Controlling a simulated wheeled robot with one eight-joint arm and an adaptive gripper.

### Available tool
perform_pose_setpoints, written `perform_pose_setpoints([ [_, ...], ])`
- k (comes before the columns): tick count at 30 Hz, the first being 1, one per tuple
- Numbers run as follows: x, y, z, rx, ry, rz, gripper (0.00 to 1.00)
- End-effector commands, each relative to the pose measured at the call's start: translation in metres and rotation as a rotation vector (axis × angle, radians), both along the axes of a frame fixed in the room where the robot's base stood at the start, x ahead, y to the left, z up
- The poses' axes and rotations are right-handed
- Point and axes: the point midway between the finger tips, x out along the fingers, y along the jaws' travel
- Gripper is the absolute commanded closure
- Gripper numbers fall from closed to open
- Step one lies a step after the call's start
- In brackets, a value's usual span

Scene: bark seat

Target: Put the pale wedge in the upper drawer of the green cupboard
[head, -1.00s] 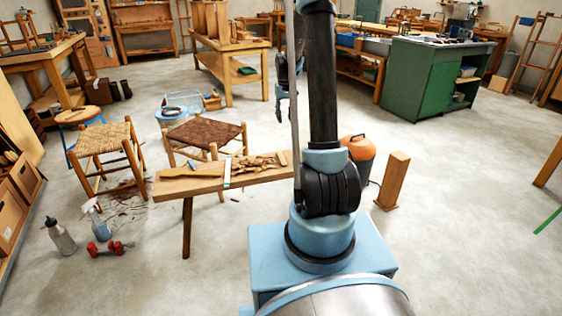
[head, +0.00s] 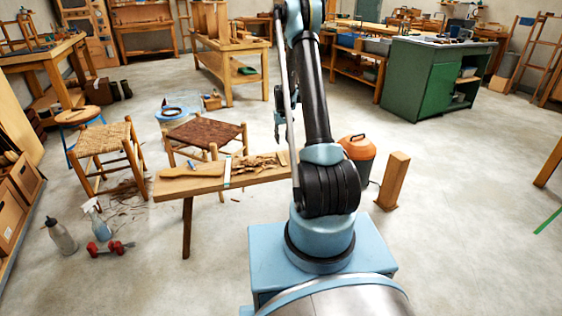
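The green cupboard (head: 408,85) stands at the back right, with a cluttered worktop. Its upper drawer cannot be made out clearly at this distance. I cannot pick out the pale wedge for sure; small wooden pieces and shavings (head: 262,163) lie on the low wooden bench (head: 205,183), too small to tell apart. My gripper (head: 278,138) hangs just above and behind the right part of this bench, apart from the cupboard and partly hidden by my own arm. Whether its fingers are open or hold anything cannot be seen.
An orange and black bin (head: 358,150) and an upright wooden block (head: 393,182) stand right of my arm. Two woven stools (head: 103,140) (head: 205,133) stand left. A spray bottle (head: 97,222), grey bottle (head: 61,236) and red dumbbells (head: 108,248) are on the floor. The right-hand floor is mostly clear.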

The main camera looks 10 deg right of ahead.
Motion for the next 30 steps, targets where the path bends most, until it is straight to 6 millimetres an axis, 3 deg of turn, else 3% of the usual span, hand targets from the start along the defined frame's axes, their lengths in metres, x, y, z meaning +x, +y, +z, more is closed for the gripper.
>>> perform_pose_setpoints([
  [9, 0.001, 0.0, -0.05, 0.0, 0.0, 0.0, 0.65],
  [20, 0.001, 0.001, -0.067, 0.0, 0.0, 0.0, 0.65],
  [30, 0.005, 0.004, -0.105, 0.0, 0.0, -0.001, 0.65],
])
